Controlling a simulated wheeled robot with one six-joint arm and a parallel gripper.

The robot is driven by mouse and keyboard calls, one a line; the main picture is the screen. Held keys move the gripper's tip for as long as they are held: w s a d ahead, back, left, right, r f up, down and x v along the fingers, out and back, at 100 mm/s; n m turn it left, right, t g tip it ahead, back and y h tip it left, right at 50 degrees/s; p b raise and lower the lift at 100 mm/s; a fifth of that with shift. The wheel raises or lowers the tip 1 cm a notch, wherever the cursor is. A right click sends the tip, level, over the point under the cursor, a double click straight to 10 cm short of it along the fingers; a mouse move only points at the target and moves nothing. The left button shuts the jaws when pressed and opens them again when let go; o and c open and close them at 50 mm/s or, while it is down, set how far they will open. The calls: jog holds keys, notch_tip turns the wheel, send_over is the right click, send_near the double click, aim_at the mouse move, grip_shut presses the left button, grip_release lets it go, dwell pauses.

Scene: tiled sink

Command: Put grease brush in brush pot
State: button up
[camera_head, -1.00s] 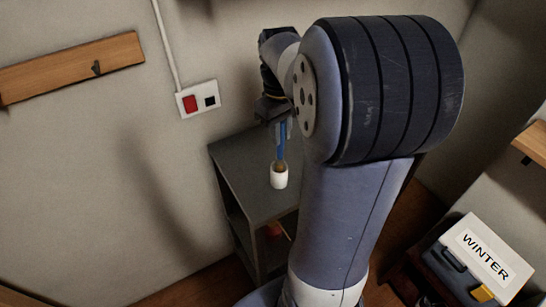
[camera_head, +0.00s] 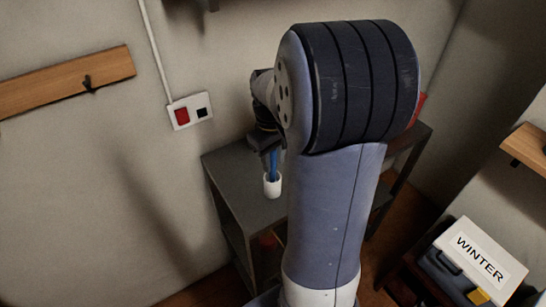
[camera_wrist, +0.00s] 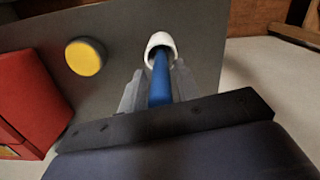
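The grease brush has a blue handle, seen in the head view (camera_head: 274,164) and in the wrist view (camera_wrist: 160,80). The brush pot is a small white cup on the grey shelf top, in the head view (camera_head: 272,187) and the wrist view (camera_wrist: 160,41). The lower end of the brush is inside the pot's mouth, and its bristles are hidden there. My gripper (camera_wrist: 158,78) is above the pot, with its two fingers closed on either side of the handle. In the head view my gripper (camera_head: 267,142) is partly hidden by my arm.
The grey shelf unit (camera_head: 235,175) stands against the wall. A yellow round-topped item (camera_wrist: 86,57) and a red case (camera_wrist: 30,100) are on its top, apart from the pot. A red-and-black wall socket (camera_head: 190,111) is behind. A WINTER box (camera_head: 480,258) stands at lower right.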

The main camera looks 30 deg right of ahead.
jog(key=shift+o, duration=0.9)
jog(key=shift+r, duration=0.25)
jog(key=r, duration=1.2)
jog(key=shift+w, duration=0.3)
jog(key=shift+f, duration=0.1)
jog(key=shift+c, duration=0.5)
